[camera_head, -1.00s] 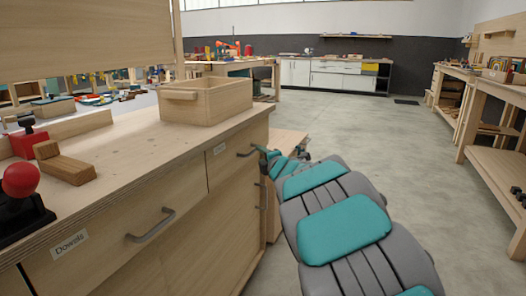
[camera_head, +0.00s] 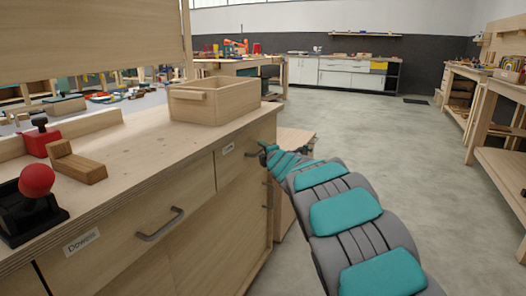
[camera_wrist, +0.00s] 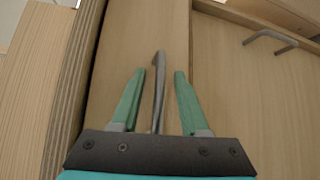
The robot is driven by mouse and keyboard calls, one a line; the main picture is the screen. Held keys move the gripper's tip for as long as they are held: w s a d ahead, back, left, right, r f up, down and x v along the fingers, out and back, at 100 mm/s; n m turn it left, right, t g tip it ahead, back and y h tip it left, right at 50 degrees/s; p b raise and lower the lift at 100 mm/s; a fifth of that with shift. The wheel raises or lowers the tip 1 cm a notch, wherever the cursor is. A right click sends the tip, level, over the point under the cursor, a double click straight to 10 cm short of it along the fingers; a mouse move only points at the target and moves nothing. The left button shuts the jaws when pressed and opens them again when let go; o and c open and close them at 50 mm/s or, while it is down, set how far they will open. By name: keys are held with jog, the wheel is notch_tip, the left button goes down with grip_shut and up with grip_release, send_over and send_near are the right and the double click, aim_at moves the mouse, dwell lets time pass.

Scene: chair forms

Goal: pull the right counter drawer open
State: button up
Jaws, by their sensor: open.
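The right counter drawer (camera_head: 236,164) is at the far end of the wooden counter in the head view, with a small label on its front. It looks shut and flush. Its grey bar handle (camera_wrist: 159,85) stands between the two teal fingers of my gripper (camera_wrist: 158,76) in the wrist view. The fingers are open, one on each side of the bar, with a visible gap to it. In the head view my gripper (camera_head: 265,150) is small at the drawer front and its fingers are hard to make out there.
The left drawer (camera_head: 120,225), labelled "Dowels", has its own grey handle (camera_head: 160,224). A wooden box (camera_head: 214,100), a wood block (camera_head: 78,165) and a red-knobbed tool (camera_head: 35,190) stand on the countertop. The floor to the right (camera_head: 390,150) is clear.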

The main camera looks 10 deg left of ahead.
grip_shut()
dwell(0.3)
dwell(1.1)
